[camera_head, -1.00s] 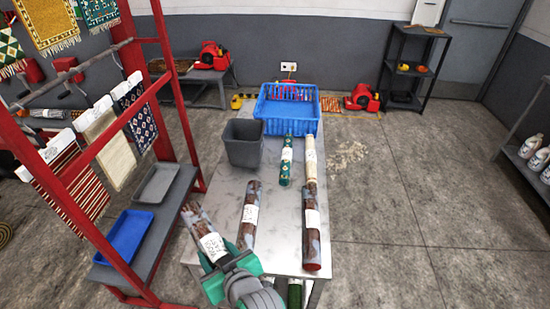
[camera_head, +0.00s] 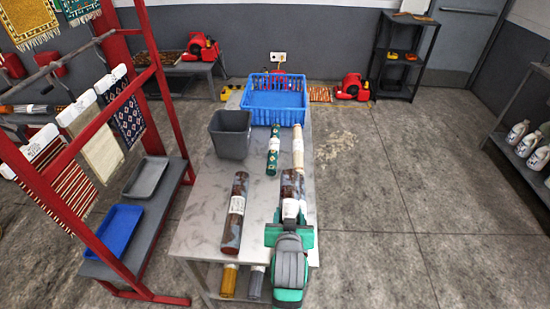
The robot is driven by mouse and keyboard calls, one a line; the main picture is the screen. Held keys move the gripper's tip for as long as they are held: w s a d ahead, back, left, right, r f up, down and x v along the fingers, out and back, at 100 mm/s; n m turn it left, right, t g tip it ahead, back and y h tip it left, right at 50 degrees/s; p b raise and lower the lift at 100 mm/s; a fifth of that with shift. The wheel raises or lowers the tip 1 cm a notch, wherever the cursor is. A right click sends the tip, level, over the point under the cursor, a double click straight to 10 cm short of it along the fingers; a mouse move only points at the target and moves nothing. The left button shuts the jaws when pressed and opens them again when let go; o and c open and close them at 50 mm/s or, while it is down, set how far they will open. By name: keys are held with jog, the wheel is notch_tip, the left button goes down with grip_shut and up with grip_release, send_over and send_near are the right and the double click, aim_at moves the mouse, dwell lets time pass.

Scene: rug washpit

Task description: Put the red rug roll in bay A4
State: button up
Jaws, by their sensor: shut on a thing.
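My gripper (camera_head: 289,228), green and grey, is over the front right of the metal table and is shut on a reddish-brown rug roll (camera_head: 291,184) with a white label. The held roll points away from me. It overlaps the spot of another similar roll on the table, so I cannot tell whether they touch. A further reddish-brown roll (camera_head: 233,222) with grey-blue patches and a white label lies to the left. I cannot read the labels or pick out bay A4.
On the metal table (camera_head: 200,205) lie a green patterned roll (camera_head: 273,150) and a cream roll (camera_head: 298,148). Behind stand a grey bin (camera_head: 230,138) and a blue crate (camera_head: 272,115). A red rack (camera_head: 160,75) stands left. Several rolls lie under the table. Floor at right is clear.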

jog(key=w+a+f, duration=0.4)
jog(key=w+a, duration=0.2)
jog(key=w, duration=0.1)
send_over(264, 215)
notch_tip(264, 215, down, 5)
jog(key=shift+s+d+f, duration=0.15)
jog(key=shift+f, duration=1.75)
jog(key=shift+f, duration=0.1)
jog(key=o, duration=1.6)
jog(key=shift+c, duration=0.2)
